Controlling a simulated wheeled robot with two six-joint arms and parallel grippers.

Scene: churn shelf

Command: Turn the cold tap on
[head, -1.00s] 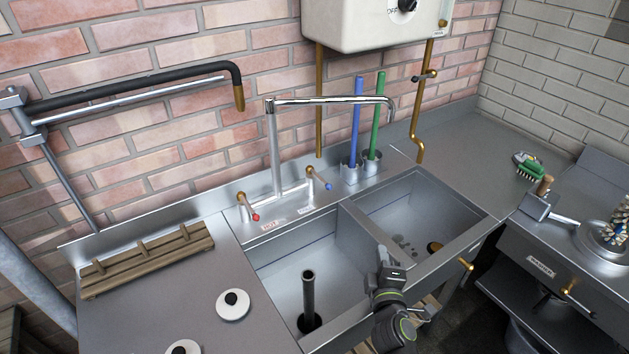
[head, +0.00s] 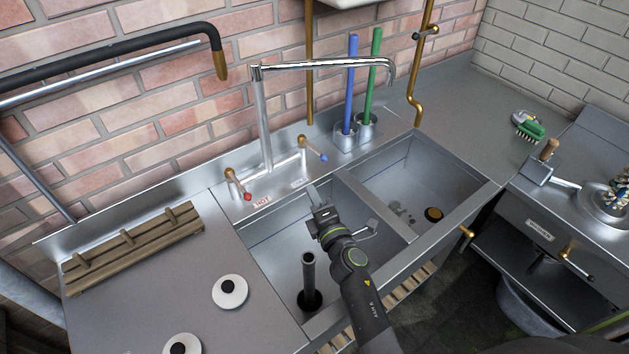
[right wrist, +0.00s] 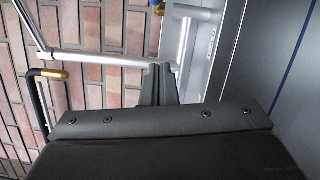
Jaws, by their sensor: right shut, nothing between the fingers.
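The hot tap (head: 237,185), with a red end, is to the left. The tall chrome spout (head: 262,120) stands between them and bends right. My right gripper (head: 315,191) is shut and empty over the left basin, apart from the cold tap and nearer to me. Its closed fingers (right wrist: 160,82) show in the right wrist view, where I cannot make out the blue end. My left gripper is out of view.
A blue rod (head: 350,85) and a green rod (head: 373,75) stand in holders right of the cold tap. A dark standpipe (head: 309,272) rises in the left basin. A wooden rack (head: 135,245) lies on the left drainboard. The right basin (head: 425,175) has free room above it.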

